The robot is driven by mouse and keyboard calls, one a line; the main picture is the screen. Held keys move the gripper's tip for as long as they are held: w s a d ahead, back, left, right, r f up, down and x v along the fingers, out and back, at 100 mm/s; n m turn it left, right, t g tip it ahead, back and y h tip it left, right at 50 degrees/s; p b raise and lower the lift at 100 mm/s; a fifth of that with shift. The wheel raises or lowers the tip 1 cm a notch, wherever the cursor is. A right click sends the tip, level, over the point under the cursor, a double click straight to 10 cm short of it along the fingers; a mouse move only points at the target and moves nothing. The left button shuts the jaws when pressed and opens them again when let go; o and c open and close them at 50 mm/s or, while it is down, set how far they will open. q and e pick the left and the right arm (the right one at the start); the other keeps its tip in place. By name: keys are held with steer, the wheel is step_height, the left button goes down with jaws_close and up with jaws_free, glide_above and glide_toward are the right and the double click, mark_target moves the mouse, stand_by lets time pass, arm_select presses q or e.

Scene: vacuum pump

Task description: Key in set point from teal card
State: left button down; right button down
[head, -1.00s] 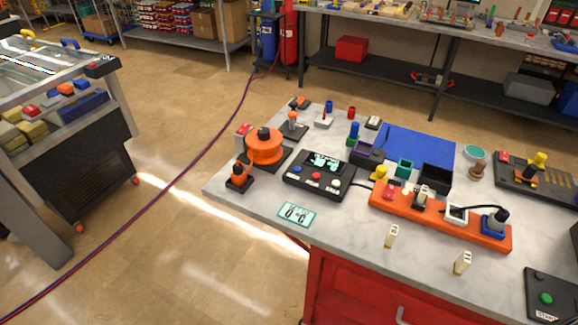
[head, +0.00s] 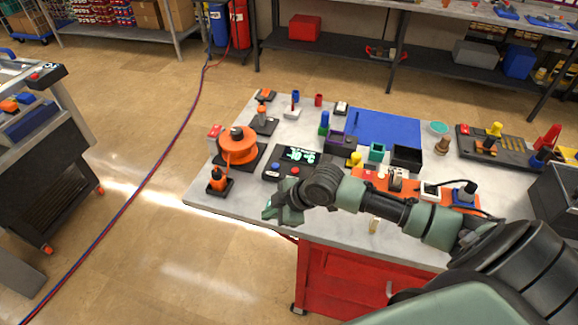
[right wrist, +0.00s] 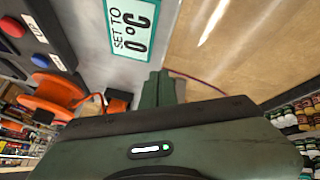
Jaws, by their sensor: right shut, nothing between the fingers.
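The black control box (head: 272,173) has a lit display (head: 300,155) with figures too small to read, a blue button (head: 276,165) and a red button (head: 295,170). In the right wrist view, part of the box (right wrist: 58,45) shows at upper left. The teal card (right wrist: 133,30) lies on the table and appears to read "SET TO 0 °C"; my gripper hides it in the head view. My right gripper (head: 268,212) is shut and empty, over the table's front edge near the card; its fingers (right wrist: 160,80) point toward the card. My left gripper is out of view.
An orange reel (head: 237,146) and a small orange-black device (head: 218,180) stand left of the box. An orange power strip (head: 370,180) lies behind my forearm. Cups, trays and a blue mat (head: 385,127) fill the back.

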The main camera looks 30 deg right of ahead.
steer(key=w+d+r+t, duration=0.1)
steer(key=w+d+r, duration=0.4)
steer(key=d, duration=0.3)
steer(key=w+d+r+t, duration=0.1)
steer(key=w+d+r, duration=0.3)
steer(key=d+r, duration=0.2)
steer(key=shift+w+d+r+n+t+h, duration=0.35)
steer(key=shift+d+n+t+h, duration=0.05)
steer(key=shift+d, duration=0.5)
steer(key=shift+a, duration=0.1)
steer(key=shift+f, duration=0.15)
steer(key=b, duration=0.6)
glide_above(298, 171)
step_height(298, 171, down, 8)
steer(key=shift+r, duration=0.2)
steer(key=shift+f+b, duration=0.45)
steer(key=shift+f, duration=0.05)
steer(key=shift+f, duration=0.15)
steer(key=shift+f, duration=0.3)
